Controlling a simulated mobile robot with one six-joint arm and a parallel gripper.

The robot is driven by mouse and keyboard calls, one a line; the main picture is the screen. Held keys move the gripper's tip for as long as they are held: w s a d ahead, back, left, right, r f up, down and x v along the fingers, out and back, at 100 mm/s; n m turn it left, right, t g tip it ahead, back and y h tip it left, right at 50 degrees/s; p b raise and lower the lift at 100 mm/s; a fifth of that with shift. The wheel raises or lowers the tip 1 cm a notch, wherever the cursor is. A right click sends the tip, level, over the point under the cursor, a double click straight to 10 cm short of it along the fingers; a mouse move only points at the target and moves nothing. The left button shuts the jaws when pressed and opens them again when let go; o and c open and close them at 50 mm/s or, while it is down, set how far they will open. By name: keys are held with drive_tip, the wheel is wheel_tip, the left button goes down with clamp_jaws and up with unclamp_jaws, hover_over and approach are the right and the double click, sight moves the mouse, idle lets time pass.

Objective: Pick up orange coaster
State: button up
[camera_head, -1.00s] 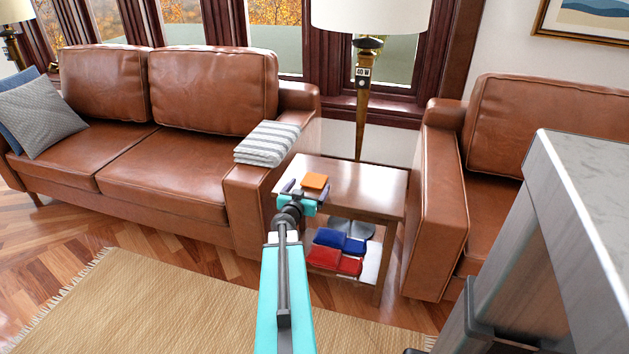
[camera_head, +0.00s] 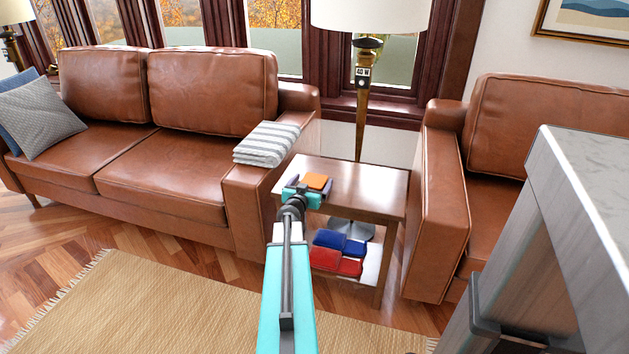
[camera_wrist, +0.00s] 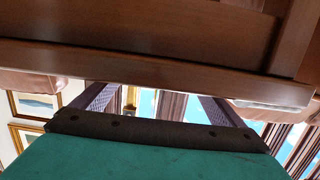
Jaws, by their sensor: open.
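The orange coaster (camera_head: 316,181) is a small flat square lying on the front left of the wooden side table (camera_head: 362,187). My gripper (camera_head: 309,186) is at the near left edge of the table, with its fingers apart on either side of the coaster as seen in the picture. Nothing shows held in it. I cannot tell whether the fingers touch the coaster or how high they are. In the wrist view, the two dark fingers (camera_wrist: 158,100) are spread wide beside the table's brown edge (camera_wrist: 150,62); the coaster does not show there.
A floor lamp (camera_head: 361,120) stands behind the table. Blue cushion-like items (camera_head: 340,241) and red ones (camera_head: 335,261) lie on the lower shelf. A sofa (camera_head: 190,170) with a striped folded cloth (camera_head: 266,144) is at left, an armchair (camera_head: 433,220) at right.

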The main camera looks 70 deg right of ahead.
sight(312, 183)
drive_tip(key=c, duration=1.2)
drive_tip(key=shift+r, duration=0.15)
drive_tip(key=shift+r+p, duration=3.05)
drive_tip(key=shift+r, duration=1.8)
